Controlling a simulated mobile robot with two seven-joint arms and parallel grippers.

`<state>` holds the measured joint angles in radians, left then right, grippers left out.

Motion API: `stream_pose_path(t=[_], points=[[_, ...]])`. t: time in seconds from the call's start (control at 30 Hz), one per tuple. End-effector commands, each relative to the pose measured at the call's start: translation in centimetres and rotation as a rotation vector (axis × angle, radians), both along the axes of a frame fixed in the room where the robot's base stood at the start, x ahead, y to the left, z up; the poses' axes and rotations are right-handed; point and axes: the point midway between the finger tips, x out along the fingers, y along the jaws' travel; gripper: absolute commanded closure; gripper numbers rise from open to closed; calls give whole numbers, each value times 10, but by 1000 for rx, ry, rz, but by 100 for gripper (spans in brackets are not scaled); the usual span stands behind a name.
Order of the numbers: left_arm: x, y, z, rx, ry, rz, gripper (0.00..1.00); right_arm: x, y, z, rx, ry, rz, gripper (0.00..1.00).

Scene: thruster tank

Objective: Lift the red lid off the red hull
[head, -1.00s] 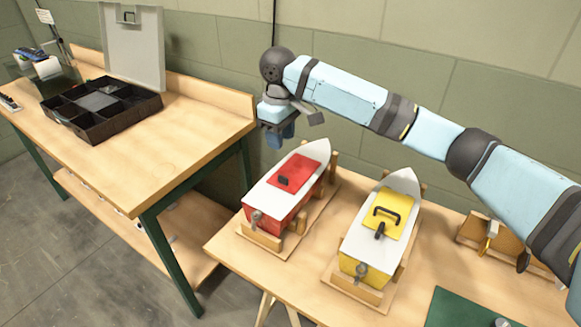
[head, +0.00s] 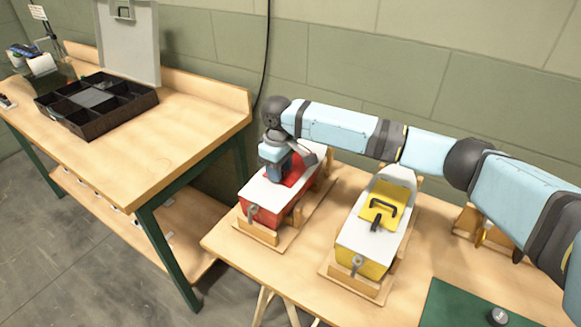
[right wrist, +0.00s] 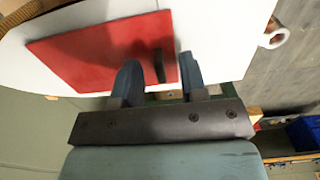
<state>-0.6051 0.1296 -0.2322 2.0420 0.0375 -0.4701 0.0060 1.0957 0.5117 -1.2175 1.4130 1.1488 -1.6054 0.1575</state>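The red hull (head: 266,217) with its white deck sits in a wooden cradle on the right table. The flat red lid (right wrist: 90,55) lies on the deck, with a small dark handle (right wrist: 159,66) standing near one edge. My right gripper (right wrist: 160,78) is open over the lid, with one finger on each side of the handle; a gap shows between the fingers and the handle. In the head view my right gripper (head: 283,177) covers the handle and part of the lid. My left gripper is not in view.
A yellow hull (head: 362,262) with a yellow lid (head: 383,207) stands in a cradle to the right, below my right arm. A green mat (head: 455,308) lies at the front right. A black compartment tray (head: 98,122) stands on the left workbench (head: 185,140).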

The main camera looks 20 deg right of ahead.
Motion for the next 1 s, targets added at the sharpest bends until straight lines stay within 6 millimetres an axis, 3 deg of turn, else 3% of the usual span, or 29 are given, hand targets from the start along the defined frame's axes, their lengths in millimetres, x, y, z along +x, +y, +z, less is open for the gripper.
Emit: stream_pose_path(t=[0.13,0.3,0.33,0.73,0.87,1.0], points=[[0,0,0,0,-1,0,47,0,0,0,1,-1,0,61],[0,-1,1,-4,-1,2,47,0,0,1,1,-1,0,97],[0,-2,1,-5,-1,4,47,0,0,1,1,-1,0,100],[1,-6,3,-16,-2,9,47,1,0,7,2,-2,0,100],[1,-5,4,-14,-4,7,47,1,1,27,2,-4,0,100],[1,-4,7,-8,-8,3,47,1,0,62,2,-5,1,100]])
